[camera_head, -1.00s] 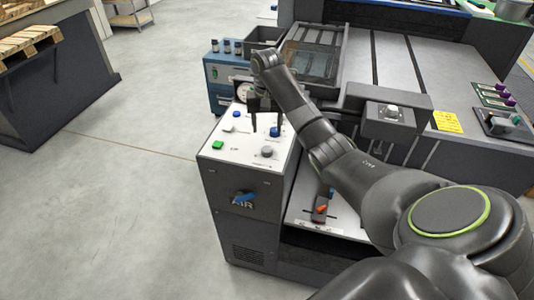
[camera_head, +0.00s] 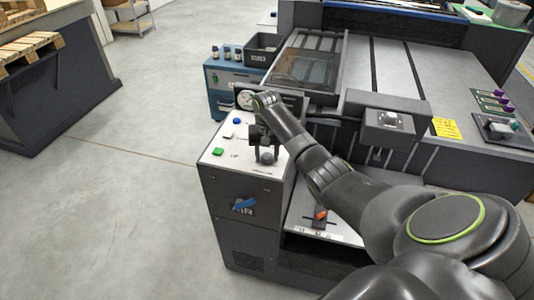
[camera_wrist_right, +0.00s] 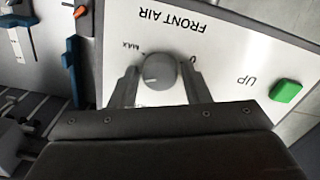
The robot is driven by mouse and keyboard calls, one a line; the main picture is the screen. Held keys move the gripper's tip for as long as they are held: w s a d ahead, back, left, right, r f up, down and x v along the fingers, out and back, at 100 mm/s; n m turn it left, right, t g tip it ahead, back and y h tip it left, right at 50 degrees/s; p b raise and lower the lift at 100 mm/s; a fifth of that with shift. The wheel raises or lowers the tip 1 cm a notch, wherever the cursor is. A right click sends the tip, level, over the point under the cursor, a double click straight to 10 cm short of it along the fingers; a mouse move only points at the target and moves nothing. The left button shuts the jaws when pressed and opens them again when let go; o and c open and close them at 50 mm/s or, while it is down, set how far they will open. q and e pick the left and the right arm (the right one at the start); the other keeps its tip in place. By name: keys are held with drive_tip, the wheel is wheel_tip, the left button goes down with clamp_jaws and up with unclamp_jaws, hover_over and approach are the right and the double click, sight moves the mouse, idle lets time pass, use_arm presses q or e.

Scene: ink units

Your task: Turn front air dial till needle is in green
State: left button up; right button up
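The front air dial is a round grey knob (camera_wrist_right: 158,72) on the white control panel, under the label "FRONT AIR" in the wrist view. It also shows as a grey knob (camera_head: 267,158) in the head view. My right gripper (camera_wrist_right: 160,82) is open, with one finger on each side of the knob and a small gap on both sides. In the head view my right gripper (camera_head: 265,148) is low over the panel. A round white gauge (camera_head: 245,99) stands behind the panel; its needle is too small to read. My left gripper is not in view.
The white panel (camera_head: 215,161) also carries a green button (camera_head: 218,152), a blue button (camera_head: 237,121) and a white switch (camera_head: 228,135). A blue lever (camera_head: 244,204) is on the unit's front. An orange-tipped lever (camera_head: 320,214) sits right of the panel. Open floor lies left.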

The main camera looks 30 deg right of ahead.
drive_tip(key=c, duration=0.6)
drive_tip(key=shift+r+n+p, duration=0.25)
drive_tip(key=shift+n+p, duration=0.45)
drive_tip(key=shift+p, duration=0.3)
drive_tip(key=shift+c, duration=0.2)
drive_tip(key=shift+n+p, duration=0.65)
drive_tip(key=shift+n, duration=0.05)
drive_tip(key=shift+f+n, duration=0.2)
drive_tip(key=shift+n, duration=0.5)
drive_tip(key=o, duration=1)
drive_tip(key=shift+c, duration=0.2)
